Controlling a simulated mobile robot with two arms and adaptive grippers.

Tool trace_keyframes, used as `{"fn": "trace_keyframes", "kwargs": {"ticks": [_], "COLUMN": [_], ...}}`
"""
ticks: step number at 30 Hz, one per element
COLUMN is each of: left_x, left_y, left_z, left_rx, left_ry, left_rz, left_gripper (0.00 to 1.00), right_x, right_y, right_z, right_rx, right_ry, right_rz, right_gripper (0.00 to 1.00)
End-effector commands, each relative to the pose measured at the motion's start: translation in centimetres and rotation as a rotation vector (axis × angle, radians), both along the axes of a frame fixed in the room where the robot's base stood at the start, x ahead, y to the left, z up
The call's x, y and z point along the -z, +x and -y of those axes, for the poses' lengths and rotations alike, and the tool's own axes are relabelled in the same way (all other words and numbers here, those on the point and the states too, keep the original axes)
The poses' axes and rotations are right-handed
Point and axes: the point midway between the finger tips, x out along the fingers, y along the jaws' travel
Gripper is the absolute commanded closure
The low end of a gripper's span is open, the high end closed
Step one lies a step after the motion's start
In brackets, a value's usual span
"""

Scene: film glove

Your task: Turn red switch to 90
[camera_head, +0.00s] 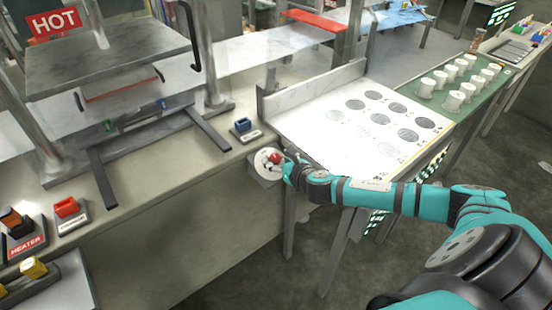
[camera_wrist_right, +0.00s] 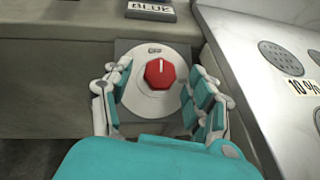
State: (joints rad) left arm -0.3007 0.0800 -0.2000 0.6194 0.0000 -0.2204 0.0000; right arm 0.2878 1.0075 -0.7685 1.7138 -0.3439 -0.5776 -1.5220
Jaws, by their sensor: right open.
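The red switch (camera_wrist_right: 160,73) is a faceted knob on a round white dial plate (camera_wrist_right: 153,102), fixed to the front side of the counter. A white mark on the knob points up in the right wrist view. In the head view the red knob (camera_head: 275,158) shows beside my right gripper. My right gripper (camera_wrist_right: 163,90) is open, with its fingers on the left and right of the knob. A gap shows between the fingers and the knob in the right wrist view. The number marks on the dial are too small to read. My left gripper is not in view.
A blue switch (camera_head: 243,125) sits on the counter (camera_head: 200,165) just above the dial. A white sloped board (camera_head: 350,135) with grey discs stands to the right. A press with a HOT sign (camera_head: 54,22) and red and orange switches are at the left.

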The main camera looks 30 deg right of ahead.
Motion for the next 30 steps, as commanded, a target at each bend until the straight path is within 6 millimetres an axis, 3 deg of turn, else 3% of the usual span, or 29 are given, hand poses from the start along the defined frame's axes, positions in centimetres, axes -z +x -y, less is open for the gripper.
{"fn": "trace_keyframes", "kwargs": {"ticks": [6,14,27,30], "left_x": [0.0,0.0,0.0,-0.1], "left_y": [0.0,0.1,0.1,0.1], "left_z": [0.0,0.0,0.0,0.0], "left_rx": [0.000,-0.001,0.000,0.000], "left_ry": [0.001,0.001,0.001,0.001], "left_rz": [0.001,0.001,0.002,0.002], "left_gripper": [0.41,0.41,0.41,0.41], "right_x": [0.6,0.7,0.7,0.7], "right_y": [1.5,1.6,1.6,1.6], "right_z": [0.1,0.1,0.1,0.1], "right_rx": [0.000,0.000,0.000,0.002], "right_ry": [0.001,0.001,0.001,0.002], "right_rz": [-0.001,-0.001,-0.001,-0.001], "right_gripper": [0.41,0.41,0.96,0.98]}}
